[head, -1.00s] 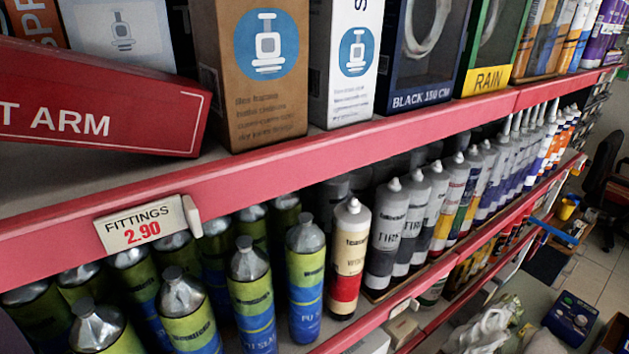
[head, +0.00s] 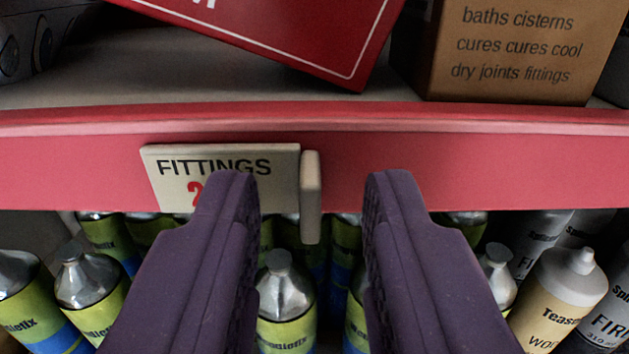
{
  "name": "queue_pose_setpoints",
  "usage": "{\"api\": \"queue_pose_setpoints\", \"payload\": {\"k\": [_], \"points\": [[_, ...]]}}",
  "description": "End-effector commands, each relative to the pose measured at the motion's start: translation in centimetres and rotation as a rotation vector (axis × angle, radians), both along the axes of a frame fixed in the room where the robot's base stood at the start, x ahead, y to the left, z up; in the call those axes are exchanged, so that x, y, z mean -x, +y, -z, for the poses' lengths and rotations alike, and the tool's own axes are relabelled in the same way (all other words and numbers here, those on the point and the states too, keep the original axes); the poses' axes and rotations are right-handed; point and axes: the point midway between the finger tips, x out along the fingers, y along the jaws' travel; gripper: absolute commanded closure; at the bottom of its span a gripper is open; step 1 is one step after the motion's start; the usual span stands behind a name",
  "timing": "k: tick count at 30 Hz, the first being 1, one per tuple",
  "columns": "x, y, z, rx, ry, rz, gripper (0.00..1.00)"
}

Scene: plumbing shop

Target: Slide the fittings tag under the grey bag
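The fittings tag (head: 170,170) is a cream price tag with black lettering and a red figure, on the red front edge of the shelf. A pale upright tab (head: 311,196) stands at its right end. My gripper (head: 312,183) is open, its two dark purple fingers pointing at the shelf edge. The tab shows in the gap between the fingertips; I cannot tell how far in front of it they are. The left finger hides part of the tag's price. No grey bag is in view now.
A red box (head: 270,35) and a brown carton (head: 505,50) stand on the shelf above. Below the red shelf edge (head: 480,155) are green-and-blue canisters (head: 285,310) and, at right, sealant cartridges (head: 565,285). The shelf edge right of the tab is bare.

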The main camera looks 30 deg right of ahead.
Motion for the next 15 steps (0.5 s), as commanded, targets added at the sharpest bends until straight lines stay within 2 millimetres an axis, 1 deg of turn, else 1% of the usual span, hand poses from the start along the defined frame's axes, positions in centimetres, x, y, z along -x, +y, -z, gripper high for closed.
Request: {"api": "queue_pose_setpoints", "payload": {"k": [5, 6, 7, 8, 9, 10, 15], "points": [[-0.02, -0.01, -0.01, 0.0, 0.0, 0.0, 0.68], [-0.02, 0.0, -0.01, 0.0, 0.0, 0.0, 0.73], [-0.02, 0.0, -0.01, 0.0, 0.0, 0.0, 0.8], [-0.02, 0.0, -0.02, 0.0, 0.0, 0.0, 0.86], [-0.01, 0.0, -0.02, 0.0, 0.0, 0.0, 0.96], [-0.01, 0.0, -0.02, 0.0, 0.0, 0.0, 1.0], [-0.02, 0.01, -0.03, 0.0, 0.0, 0.0, 1.0]]}}
